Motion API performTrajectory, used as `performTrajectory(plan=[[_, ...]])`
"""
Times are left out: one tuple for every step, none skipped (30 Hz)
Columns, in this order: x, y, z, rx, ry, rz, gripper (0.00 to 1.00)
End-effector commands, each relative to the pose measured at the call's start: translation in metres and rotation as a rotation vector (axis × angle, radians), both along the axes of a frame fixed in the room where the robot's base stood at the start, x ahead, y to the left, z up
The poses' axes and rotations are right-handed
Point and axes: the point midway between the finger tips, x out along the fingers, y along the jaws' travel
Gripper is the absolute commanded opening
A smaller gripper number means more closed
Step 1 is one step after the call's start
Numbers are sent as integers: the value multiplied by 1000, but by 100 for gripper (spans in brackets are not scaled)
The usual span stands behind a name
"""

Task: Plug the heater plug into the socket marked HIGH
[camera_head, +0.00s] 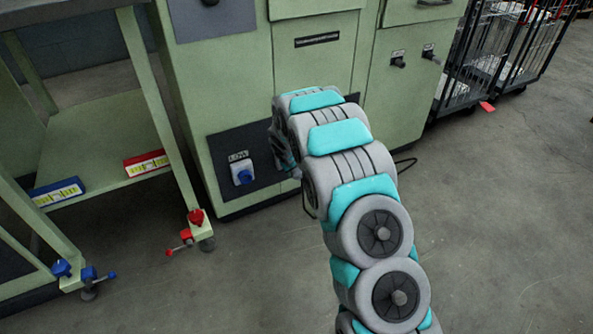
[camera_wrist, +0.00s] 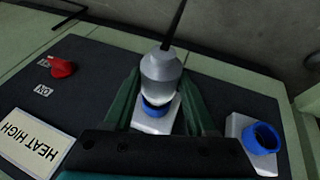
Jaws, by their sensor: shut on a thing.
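In the wrist view my gripper (camera_wrist: 160,85) is shut on the heater plug (camera_wrist: 162,72), a grey rounded plug with a dark cable leading up. The plug is in line with a socket (camera_wrist: 153,122) with a blue ring on a light base, between my fingers. I cannot tell how far the plug is in it. A second blue-ringed socket (camera_wrist: 262,138) is empty at the right. A socket marked LOW (camera_head: 243,175) shows in the head view on the dark panel. My arm hides the gripper's fingertips and the plug there.
A HEAT HIGH plate (camera_wrist: 33,143) and a red knob (camera_wrist: 62,67) are on the panel left of the plug. In the head view a green bench (camera_head: 95,140) with red and blue boxes stands left, and mesh carts (camera_head: 485,60) stand right. Open floor lies right of my arm.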

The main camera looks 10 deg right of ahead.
Motion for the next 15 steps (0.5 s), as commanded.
performTrajectory(plan=[[1,1,1,0,0,0,0],[2,1,1,0,0,0,0],[3,1,0,0,0,0,0],[3,1,0,0,0,0,0],[4,1,1,0,0,0,0],[5,2,1,0,0,0,0],[6,2,1,0,-1,0,0],[6,2,1,0,-1,0,0],[7,2,1,1,-1,-1,0],[8,3,1,1,-2,0,0],[9,3,1,1,-2,0,0],[10,3,2,1,-2,0,0],[11,3,2,1,-3,0,0],[11,4,2,2,-3,-1,0],[12,4,2,2,-4,-1,0]])
